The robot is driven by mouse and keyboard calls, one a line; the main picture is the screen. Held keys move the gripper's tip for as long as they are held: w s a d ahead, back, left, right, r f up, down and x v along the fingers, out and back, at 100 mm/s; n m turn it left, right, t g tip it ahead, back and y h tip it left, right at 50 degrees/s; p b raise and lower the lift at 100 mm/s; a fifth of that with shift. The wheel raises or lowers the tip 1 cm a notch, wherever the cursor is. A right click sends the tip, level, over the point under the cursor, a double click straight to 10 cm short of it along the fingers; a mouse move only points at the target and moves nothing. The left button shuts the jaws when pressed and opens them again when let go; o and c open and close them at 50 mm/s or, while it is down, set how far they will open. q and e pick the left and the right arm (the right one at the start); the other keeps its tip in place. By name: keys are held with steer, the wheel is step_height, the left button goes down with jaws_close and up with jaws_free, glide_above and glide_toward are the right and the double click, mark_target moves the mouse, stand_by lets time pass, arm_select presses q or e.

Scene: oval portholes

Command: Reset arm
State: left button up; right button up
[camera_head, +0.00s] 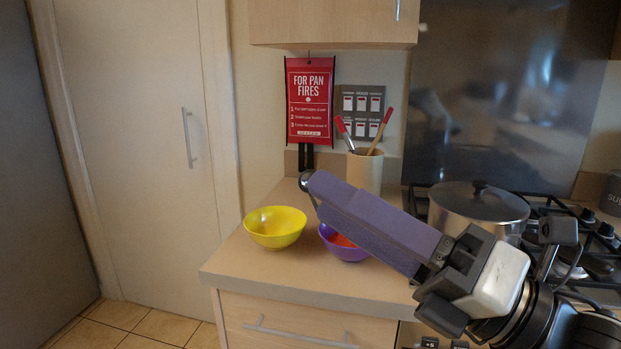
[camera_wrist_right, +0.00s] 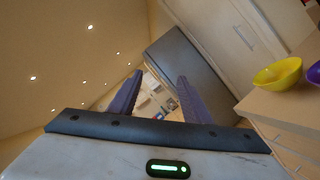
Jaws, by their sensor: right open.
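My right arm comes in from the lower right of the head view. Its gripper (camera_head: 310,186), with long purple fingers, reaches up and left above the counter. In the right wrist view the two fingers stand apart with nothing between them, so the gripper (camera_wrist_right: 160,80) is open and empty. A yellow bowl (camera_head: 275,228) stands upright on the counter, left of the gripper. A purple bowl (camera_head: 345,252) with something orange-red in it stands beside it, partly hidden behind the fingers. Both bowls show at the right of the wrist view. My left gripper is not in view.
The wooden counter (camera_head: 290,282) has a holder (camera_head: 364,172) with red-handled utensils at the back. A lidded pot (camera_head: 477,207) sits on the gas hob at right, behind my arm. A red sign (camera_head: 310,100) hangs on the wall. Open floor lies left of the counter.

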step_height(320, 180, up, 3)
steer(key=s+a+y, duration=0.2)
steer(key=a, duration=0.1)
steer(key=w+d+f+m+t+h, duration=0.2)
steer(key=w+d+f+m+h, duration=0.15)
steer(key=f+m, duration=0.4)
steer(key=w+d+f+m+t+h, duration=0.1)
steer(key=w+d+f+m+h, duration=0.3)
steer(key=f, duration=0.6)
steer(key=d+f+m+g+h, duration=0.1)
steer(key=d+f+m+h, duration=0.2)
steer(key=f, duration=0.6)
steer(key=d+f+m+h, duration=0.2)
steer(key=f+m, duration=0.4)
steer(key=f, duration=0.2)
steer(key=s+d+f+m+g+h, duration=0.25)
steer(key=s+d+f, duration=0.3)
steer(key=f, duration=0.35)
steer(key=s+d+f+m+g+h, duration=0.2)
steer(key=s+d+f+m, duration=0.25)
steer(key=s+f, duration=0.35)
steer(key=s+d+f+m+g+h, duration=0.25)
steer(key=s+d+f, duration=0.3)
steer(key=f, duration=0.45)
steer(key=a+m+t+y, duration=0.1)
steer(key=a+m, duration=0.3)
steer(key=a, duration=0.7)
steer(key=shift+w+a+r+m+t+y, duration=0.25)
steer(key=shift+w+a+m+t+y, duration=0.1)
steer(key=shift+m+t+y, duration=0.1)
